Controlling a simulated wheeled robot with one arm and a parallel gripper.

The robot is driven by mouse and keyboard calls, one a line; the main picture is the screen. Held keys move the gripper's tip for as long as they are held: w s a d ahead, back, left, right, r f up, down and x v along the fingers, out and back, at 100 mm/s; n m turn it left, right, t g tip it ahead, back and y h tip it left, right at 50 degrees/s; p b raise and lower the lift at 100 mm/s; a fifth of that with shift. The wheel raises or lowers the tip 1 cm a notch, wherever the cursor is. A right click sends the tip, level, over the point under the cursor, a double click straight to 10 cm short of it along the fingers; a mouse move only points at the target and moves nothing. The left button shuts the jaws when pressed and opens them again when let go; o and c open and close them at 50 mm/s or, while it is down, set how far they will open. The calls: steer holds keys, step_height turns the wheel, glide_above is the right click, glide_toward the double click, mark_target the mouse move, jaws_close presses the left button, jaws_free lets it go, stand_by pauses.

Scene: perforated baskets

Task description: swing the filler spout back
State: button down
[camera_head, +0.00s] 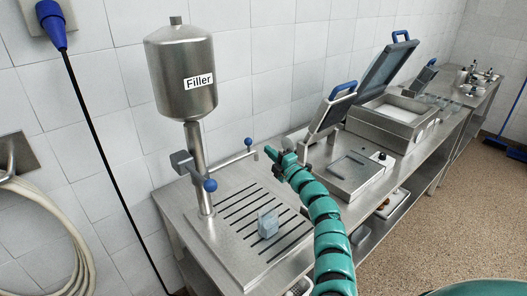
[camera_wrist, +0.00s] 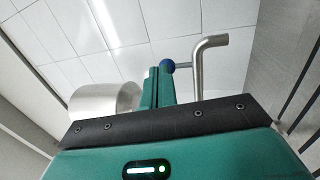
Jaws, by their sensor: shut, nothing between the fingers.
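The filler (camera_head: 180,95) is a steel tank labelled "Filler" on a post at the left of the bench; part of the tank (camera_wrist: 100,101) also shows in the wrist view. Its thin spout (camera_head: 230,159) reaches right from the post, over the slotted plate, and bends down at its end. A blue knob (camera_head: 248,141) stands up near the spout's end. My gripper (camera_head: 270,153) is shut and empty, just right of the spout end. In the wrist view the knob (camera_wrist: 167,65) sits beside my fingertips (camera_wrist: 158,75), left of the bent spout pipe (camera_wrist: 201,65). I cannot tell whether they touch.
A second blue knob (camera_head: 210,185) is on the post's lower side. A small blue-grey container (camera_head: 268,223) stands on the slotted plate (camera_head: 235,222). Right of my arm are a machine with a raised lid (camera_head: 330,110) and a larger open-lidded one (camera_head: 398,118).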

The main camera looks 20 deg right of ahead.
steer(key=s+d+f+b, duration=0.2)
steer(key=s+d+b, duration=0.1)
steer(key=s, duration=0.4)
steer(key=shift+s+d, duration=0.15)
steer(key=shift+d, duration=0.5)
steer(key=shift+f, duration=0.1)
